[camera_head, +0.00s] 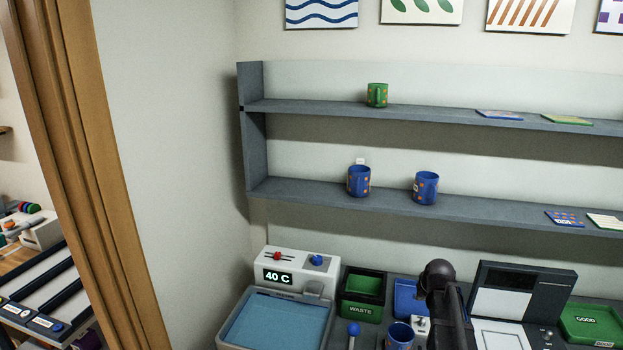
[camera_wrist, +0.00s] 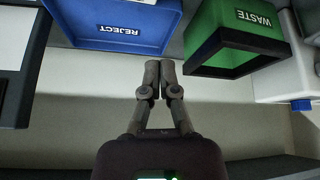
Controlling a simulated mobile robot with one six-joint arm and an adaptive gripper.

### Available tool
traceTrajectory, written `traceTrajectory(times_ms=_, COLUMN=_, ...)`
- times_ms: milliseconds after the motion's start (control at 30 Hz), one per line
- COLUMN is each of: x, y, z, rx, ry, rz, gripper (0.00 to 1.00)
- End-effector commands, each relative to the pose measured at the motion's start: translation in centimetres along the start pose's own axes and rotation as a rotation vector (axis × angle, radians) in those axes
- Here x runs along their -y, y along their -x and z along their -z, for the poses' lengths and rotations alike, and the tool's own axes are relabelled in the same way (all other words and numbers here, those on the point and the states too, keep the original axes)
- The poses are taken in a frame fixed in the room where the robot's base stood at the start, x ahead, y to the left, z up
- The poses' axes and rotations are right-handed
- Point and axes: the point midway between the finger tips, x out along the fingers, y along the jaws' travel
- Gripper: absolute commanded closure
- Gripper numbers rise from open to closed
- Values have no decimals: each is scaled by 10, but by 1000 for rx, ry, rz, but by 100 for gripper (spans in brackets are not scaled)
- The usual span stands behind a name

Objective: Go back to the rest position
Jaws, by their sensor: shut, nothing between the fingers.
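My gripper (camera_wrist: 159,75) is in the middle of the wrist view, with its two fingers together and nothing between them. It is near the blue REJECT bin (camera_wrist: 122,28) and the green WASTE bin (camera_wrist: 235,38), apart from both as far as I can tell. In the head view my dark arm rises at the bottom, in front of the blue bin (camera_head: 406,296), and hides part of it. My fingertips cannot be made out in the head view.
Below the shelves stand a water bath (camera_head: 268,322) reading 40 C, the WASTE bin (camera_head: 362,293), a blue mug (camera_head: 399,336), a dark-framed machine (camera_head: 520,290) and a green GOOD tray (camera_head: 590,324). A green mug (camera_head: 377,95) and two blue mugs (camera_head: 359,181) stand on the shelves.

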Motion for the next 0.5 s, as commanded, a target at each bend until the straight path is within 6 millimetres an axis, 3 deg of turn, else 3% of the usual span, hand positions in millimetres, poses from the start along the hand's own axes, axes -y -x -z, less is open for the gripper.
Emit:
traceTrajectory(times_ms=167, x=52, y=12, z=-37, rx=94, ry=9, rz=35, gripper=100)
traceTrajectory(times_ms=400, x=130, y=38, z=-107, rx=280, ry=19, rz=67, gripper=100)
traceTrajectory(times_ms=500, x=155, y=52, z=-136, rx=357, ry=23, rz=66, gripper=100)
